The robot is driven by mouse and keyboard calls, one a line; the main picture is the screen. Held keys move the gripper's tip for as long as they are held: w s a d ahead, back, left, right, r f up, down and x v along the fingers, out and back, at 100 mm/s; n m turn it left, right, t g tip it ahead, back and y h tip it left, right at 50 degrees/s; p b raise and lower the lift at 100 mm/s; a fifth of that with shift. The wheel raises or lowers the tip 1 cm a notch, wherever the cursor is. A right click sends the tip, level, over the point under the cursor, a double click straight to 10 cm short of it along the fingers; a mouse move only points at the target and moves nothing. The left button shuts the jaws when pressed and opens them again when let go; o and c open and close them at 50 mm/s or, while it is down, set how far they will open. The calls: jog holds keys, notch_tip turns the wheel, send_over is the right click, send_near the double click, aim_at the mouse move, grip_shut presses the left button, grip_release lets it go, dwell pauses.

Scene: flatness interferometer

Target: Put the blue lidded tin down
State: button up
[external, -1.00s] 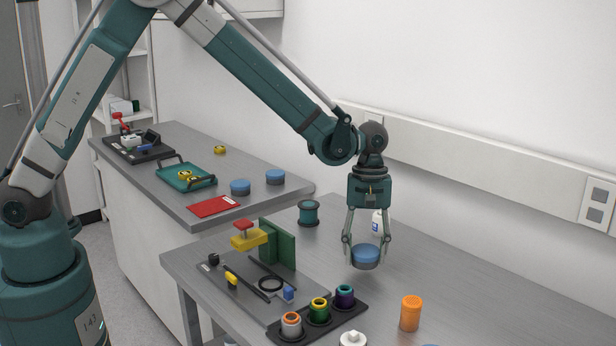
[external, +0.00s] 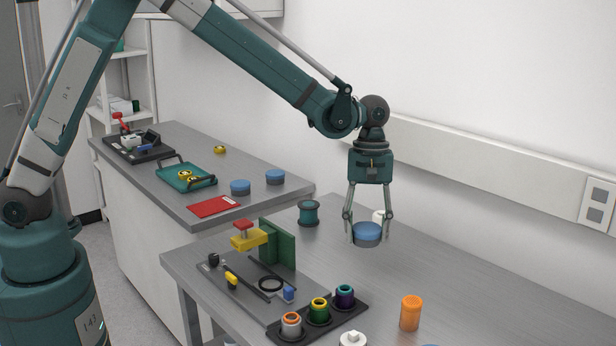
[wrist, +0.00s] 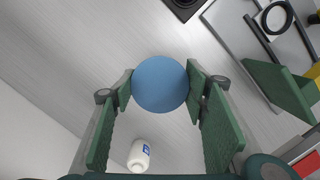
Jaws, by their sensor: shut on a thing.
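In the wrist view the round blue lid of the tin (wrist: 160,84) sits between the green finger pads of my gripper (wrist: 159,90). The tin is upright. I cannot tell whether its base touches the bench top.
A white bottle (wrist: 139,156) stands close to the tin, partly behind my gripper in the external view. A dark green spool (external: 309,213) is to the left. Bench to the right is clear.

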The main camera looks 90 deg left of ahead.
jog(key=shift+a, duration=0.1)
dwell(0.7)
jog(key=s+a+r+n+p, duration=0.25)
jog(key=s+a+n, duration=0.2)
jog(key=a, duration=0.95)
jog(key=s+a+r+n+t+p, duration=0.1)
jog(key=s+a+r+n, duration=0.3)
jog(key=a, duration=1)
jog(key=s+a+r+n+p, duration=0.25)
jog(key=s+a, duration=0.35)
jog(key=a, duration=0.8)
jog(key=n+y+b, duration=0.2)
jog(key=n+b, duration=0.3)
jog(key=n, duration=0.2)
send_over(252, 171)
notch_tip(252, 171, down, 9)
jog(key=shift+a+r+t, duration=0.1)
jog(key=shift+r+t, duration=0.05)
jog(key=shift+t, duration=0.25)
jog(key=shift+f+p, duration=0.3)
jog(key=shift+f, duration=2.8)
